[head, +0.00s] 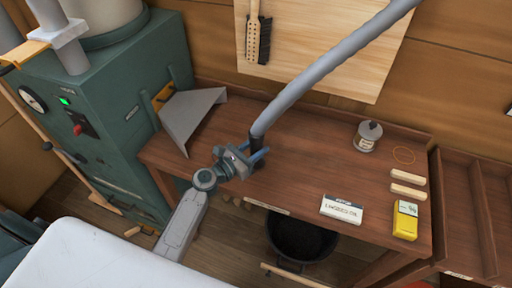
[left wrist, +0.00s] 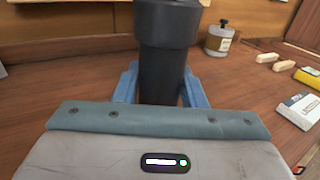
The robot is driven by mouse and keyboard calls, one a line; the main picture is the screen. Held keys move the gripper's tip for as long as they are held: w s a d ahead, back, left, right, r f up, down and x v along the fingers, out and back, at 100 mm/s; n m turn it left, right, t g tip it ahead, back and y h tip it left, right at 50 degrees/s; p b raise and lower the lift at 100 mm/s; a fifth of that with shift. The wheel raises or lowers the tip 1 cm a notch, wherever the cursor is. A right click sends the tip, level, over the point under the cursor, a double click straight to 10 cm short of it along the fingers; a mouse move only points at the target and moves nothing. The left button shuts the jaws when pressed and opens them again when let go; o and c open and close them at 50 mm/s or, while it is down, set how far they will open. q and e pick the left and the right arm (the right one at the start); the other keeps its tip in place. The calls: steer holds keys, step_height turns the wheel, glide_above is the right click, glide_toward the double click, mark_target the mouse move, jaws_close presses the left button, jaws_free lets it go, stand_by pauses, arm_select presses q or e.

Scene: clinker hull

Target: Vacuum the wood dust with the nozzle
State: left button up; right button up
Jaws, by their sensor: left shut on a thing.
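The nozzle (head: 256,143) is a black tube end on a thick grey hose (head: 330,65) that rises to the upper right. My left gripper (head: 258,156) is shut on the nozzle above the wooden bench (head: 300,180). In the left wrist view the black nozzle (left wrist: 165,60) stands upright between the blue fingers (left wrist: 160,88). Its lower end is hidden behind my gripper body. I cannot make out any wood dust on the bench in either view. My right gripper is not in view.
A glue jar (head: 368,136), wooden sticks (head: 408,182), a white box (head: 341,209) and a yellow box (head: 405,220) occupy the bench's right side. A grey metal hood (head: 190,115) stands at its left end, beside the green machine (head: 120,140). A black bin (head: 300,238) sits below the front edge.

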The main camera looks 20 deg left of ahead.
mark_target(256, 132)
arm_select(q)
steer(key=shift+r, duration=0.1)
step_height(256, 132, up, 8)
steer(key=p, duration=0.8)
